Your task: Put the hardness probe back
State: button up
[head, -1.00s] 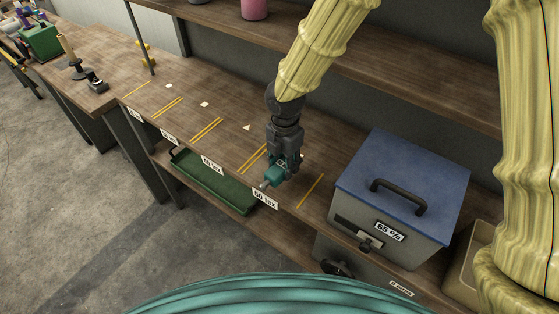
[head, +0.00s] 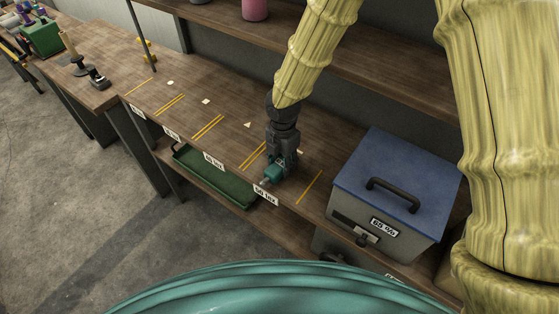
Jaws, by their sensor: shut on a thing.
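My gripper (head: 282,166) points down over the wooden bench, at the front edge between two yellow-marked lines. It is shut on a small teal thing with a short metallic tip, which I take to be the hardness probe (head: 272,175). The probe lies tilted, with its tip toward the lower left, close above or at the bench top; I cannot tell whether it touches. The fingers partly hide it. The label under this spot reads 50 lux (head: 265,195).
A grey box with a blue lid (head: 398,165) and black handle stands right of my gripper. A green tray (head: 214,180) sits on the lower shelf. The marked bench (head: 185,95) to the left is mostly clear. An upper shelf (head: 400,62) runs behind my arm.

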aim_at(281, 159)
jog(key=shift+f, duration=0.2)
jog(key=o, duration=1.1)
jog(key=shift+b, duration=0.3)
notch_tip(281, 159, up, 11)
jog(key=b, duration=0.3)
jog(key=shift+w+b, duration=0.3)
jog(key=shift+w, duration=0.15)
